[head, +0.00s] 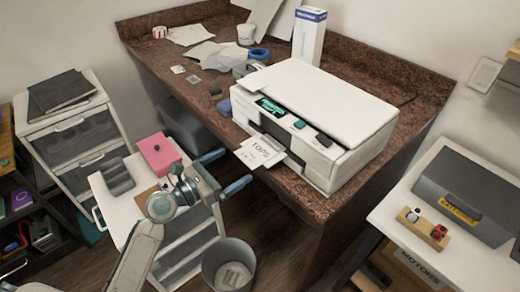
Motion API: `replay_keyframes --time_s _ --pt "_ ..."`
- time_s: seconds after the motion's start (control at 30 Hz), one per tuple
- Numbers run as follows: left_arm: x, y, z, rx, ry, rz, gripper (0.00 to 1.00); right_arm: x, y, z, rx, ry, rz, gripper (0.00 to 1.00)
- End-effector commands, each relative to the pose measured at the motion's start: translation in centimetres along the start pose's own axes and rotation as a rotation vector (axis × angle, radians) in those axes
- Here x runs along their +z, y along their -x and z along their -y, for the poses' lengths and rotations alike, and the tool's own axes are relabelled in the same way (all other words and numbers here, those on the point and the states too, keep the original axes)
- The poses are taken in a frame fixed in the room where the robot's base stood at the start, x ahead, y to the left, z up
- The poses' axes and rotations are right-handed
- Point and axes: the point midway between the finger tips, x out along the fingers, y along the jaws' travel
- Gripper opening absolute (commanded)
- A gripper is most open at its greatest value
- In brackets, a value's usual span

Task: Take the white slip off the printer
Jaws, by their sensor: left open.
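The white printer (325,115) stands on the brown worktop, with its front facing me. The white slip (261,151), printed "TOPS", sticks out of the printer's front slot and overhangs the worktop edge. My left gripper (228,170) is open and empty, its blue-grey fingers spread just left of and a little below the slip, apart from it. The slip's far end is hidden inside the printer. My right gripper is not in view.
A pink box (159,153) sits on the white drawer cart beneath my left arm. A grey bin (229,265) stands on the floor below. The brown worktop (340,195) has papers and a tall white box (308,36) behind the printer. A side table (455,250) holds a grey case.

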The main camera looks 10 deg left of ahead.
Motion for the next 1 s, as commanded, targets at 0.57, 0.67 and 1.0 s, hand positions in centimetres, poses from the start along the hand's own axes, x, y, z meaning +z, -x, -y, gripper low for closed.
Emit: replay_keyframes --time_s 0.57,0.67,1.0 --pt "-0.7 -5.0 -0.1 0.002 0.0 0.0 1.0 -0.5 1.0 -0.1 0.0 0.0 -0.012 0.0" --pt "-0.7 -4.9 -0.1 0.003 0.0 0.0 0.98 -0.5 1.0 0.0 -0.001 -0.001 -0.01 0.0" --pt "-0.7 -4.9 -0.1 0.003 0.0 0.0 0.55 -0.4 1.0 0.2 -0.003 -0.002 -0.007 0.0"
